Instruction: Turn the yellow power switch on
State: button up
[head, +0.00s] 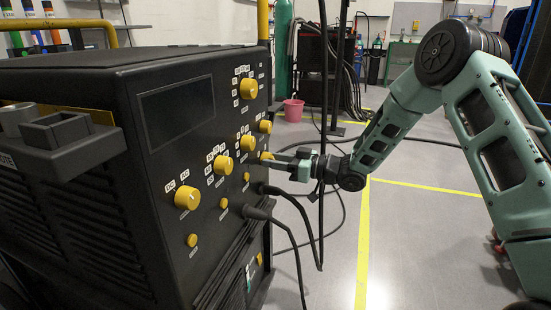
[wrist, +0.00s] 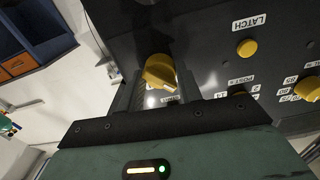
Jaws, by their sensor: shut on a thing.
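The black machine (head: 140,85) stands at the left with several yellow knobs and buttons on its front panel. My gripper (head: 272,158) reaches in from the right to the panel's right edge. A yellow knob (head: 265,155) shows at its fingertips, partly hidden. In the wrist view my gripper (wrist: 160,84) has one finger on each side of the yellow switch knob (wrist: 158,70) and is shut on it. The knob's raised grip looks slanted. The label below it is partly hidden, so I cannot read its setting.
A yellow button (wrist: 247,47) marked LATCH is beside the held knob in the wrist view. Other yellow knobs (head: 187,198) are on the panel. Black cables (head: 285,192) plug in below my gripper and hang down. The floor (head: 410,225) on the right is clear.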

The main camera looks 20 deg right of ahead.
jog(key=m+p, duration=0.2)
jog(key=p, duration=0.1)
jog(key=m+p, duration=0.1)
jog(key=p, duration=0.2)
jog(key=shift+r+m, duration=0.3)
jog(key=shift+m, duration=0.1)
jog(key=m+p, duration=0.4)
jog(key=p, duration=0.1)
jog(key=shift+f+m, duration=0.1)
jog(key=shift+m, duration=0.2)
jog(key=m+p, duration=0.3)
jog(key=m, duration=0.1)
jog(key=shift+f+m, duration=0.15)
jog(key=shift+m, duration=0.15)
jog(key=shift+f+m+p, duration=0.1)
jog(key=shift+m+p, duration=0.9)
jog(key=shift+m, duration=1.2)
jog(key=o, duration=1)
jog(key=p+v, duration=0.1)
jog(key=v, duration=1.6)
jog(key=shift+s+d, duration=0.2)
